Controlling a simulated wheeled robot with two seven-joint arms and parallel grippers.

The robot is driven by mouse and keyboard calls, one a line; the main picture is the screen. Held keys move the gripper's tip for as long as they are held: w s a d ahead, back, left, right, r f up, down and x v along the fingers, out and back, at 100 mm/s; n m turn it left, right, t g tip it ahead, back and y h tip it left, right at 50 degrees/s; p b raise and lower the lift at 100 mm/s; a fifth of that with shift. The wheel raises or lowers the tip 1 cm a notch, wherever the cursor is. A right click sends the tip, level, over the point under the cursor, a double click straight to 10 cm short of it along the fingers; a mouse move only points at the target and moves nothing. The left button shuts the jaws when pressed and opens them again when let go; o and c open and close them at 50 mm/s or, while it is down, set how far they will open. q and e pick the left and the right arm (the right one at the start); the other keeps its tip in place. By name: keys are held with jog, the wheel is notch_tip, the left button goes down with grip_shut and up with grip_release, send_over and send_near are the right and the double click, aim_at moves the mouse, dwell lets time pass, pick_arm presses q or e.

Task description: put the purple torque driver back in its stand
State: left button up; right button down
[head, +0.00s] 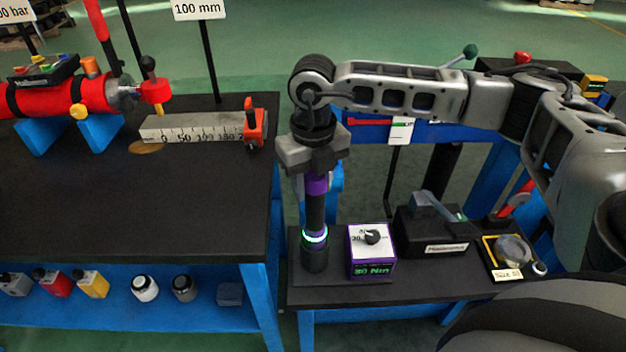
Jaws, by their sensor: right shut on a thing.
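The purple torque driver (316,184) is a dark upright cylinder with purple bands. My right gripper (314,160) points down and is shut on its upper part. Below the driver's dark shaft, a green-lit ring and a black cylindrical base (314,260) stand at the left end of the low black bench top. The driver looks upright and in line with this base. I cannot tell where the driver ends and the stand begins, or how deep it sits. My left gripper is not in view.
A purple-edged box with a dial and green display (372,252) stands close right of the base. A black device (432,232) and a yellow-framed tray (510,252) are farther right. The higher black table (130,200) borders the left, with a ruler block (195,128).

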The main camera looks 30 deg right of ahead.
aim_at(313, 173)
jog(key=shift+f, duration=0.3)
jog(key=c, duration=0.8)
grip_release()
jog(key=shift+f, duration=0.1)
jog(key=shift+r+p, duration=1.55)
jog(key=shift+r, duration=1.05)
